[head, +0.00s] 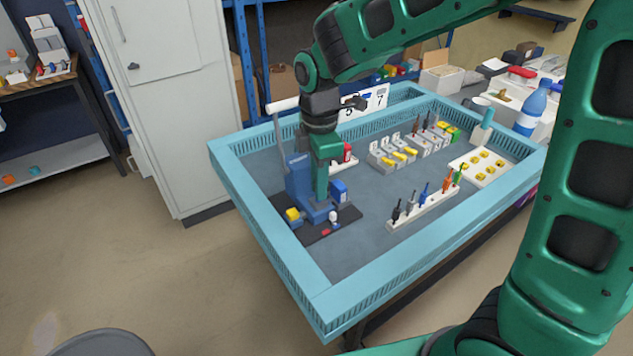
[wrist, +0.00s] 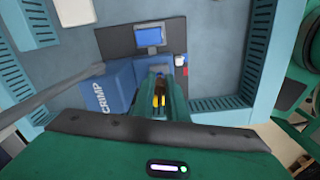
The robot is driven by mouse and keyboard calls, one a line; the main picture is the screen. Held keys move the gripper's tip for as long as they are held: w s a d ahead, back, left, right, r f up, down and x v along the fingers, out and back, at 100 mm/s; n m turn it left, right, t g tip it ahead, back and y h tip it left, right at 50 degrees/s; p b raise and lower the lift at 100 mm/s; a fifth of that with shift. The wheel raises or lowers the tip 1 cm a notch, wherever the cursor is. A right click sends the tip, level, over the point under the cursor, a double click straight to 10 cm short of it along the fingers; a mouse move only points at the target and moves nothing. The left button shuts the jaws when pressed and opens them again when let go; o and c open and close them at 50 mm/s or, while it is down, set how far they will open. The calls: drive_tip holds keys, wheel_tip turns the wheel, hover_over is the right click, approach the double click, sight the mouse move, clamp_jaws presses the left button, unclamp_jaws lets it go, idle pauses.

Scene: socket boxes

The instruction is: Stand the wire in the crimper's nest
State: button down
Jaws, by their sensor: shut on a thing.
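The crimper (head: 297,180) is a blue machine on a dark mat at the left end of the tray-like table; in the wrist view its blue side (wrist: 112,92) reads CRIMP. My gripper (head: 321,193) points down right beside the crimper's upright, low over its base. In the wrist view my gripper (wrist: 160,98) is shut on a thin brown-and-yellow piece, which looks like the wire (wrist: 159,101). The fingers hide most of the wire and the nest, so I cannot tell whether its lower end is in the nest.
A white rack (head: 424,207) with several coloured wires stands to the right. Behind are grey socket boxes (head: 398,155) and a white board with yellow parts (head: 480,167). A raised light-blue rim (head: 270,235) surrounds the table. The grey floor in front of the rack is clear.

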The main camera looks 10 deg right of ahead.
drive_tip(key=shift+f, duration=0.75)
idle(0.3)
drive_tip(key=c, duration=1.3)
unclamp_jaws()
drive_tip(key=shift+r, duration=3.75)
